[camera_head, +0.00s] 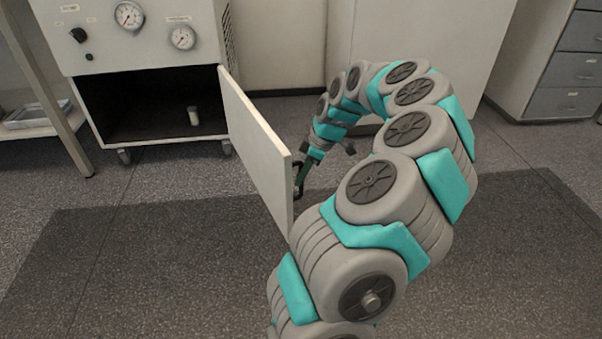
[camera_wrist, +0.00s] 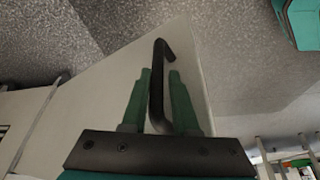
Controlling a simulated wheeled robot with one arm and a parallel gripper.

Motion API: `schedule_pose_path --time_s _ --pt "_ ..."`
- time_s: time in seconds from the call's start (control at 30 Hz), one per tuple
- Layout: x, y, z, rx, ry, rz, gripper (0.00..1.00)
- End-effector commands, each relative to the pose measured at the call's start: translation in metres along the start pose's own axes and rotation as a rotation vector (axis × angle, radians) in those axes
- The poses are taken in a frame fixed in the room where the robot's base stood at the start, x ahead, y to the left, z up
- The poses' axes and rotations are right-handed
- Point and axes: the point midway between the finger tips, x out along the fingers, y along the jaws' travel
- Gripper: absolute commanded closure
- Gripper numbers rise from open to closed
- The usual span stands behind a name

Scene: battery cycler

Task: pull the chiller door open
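The chiller (camera_head: 150,50) is a pale cabinet on casters at the back left, with gauges and a knob above a dark opening. Its white door (camera_head: 262,150) stands swung wide open, roughly square to the front. A black bar handle (camera_head: 298,176) sits near the door's free edge and shows in the wrist view (camera_wrist: 157,80). My gripper (camera_head: 306,172) is at the handle on the door's outer side. In the wrist view its green fingers (camera_wrist: 160,95) lie closely on both sides of the bar and appear shut on it. The exact contact is hard to see.
A small white container (camera_head: 193,116) stands inside the chiller. A bench with a tray (camera_head: 35,115) is at the left, and grey drawers (camera_head: 565,85) are at the right. A dark mat (camera_head: 130,260) covers the floor in front, which is otherwise clear.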

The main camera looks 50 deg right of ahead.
Motion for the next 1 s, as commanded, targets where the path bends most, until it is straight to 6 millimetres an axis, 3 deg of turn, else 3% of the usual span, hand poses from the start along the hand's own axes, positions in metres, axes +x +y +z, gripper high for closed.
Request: schedule_pose_path --time_s 0.2,0.57,1.0 --pt "0.000 0.001 -0.001 -0.001 0.003 0.005 0.50" --pt "-0.006 0.002 -0.002 -0.001 0.005 0.009 0.50" --pt "-0.069 0.003 -0.001 0.000 0.004 0.013 0.50"
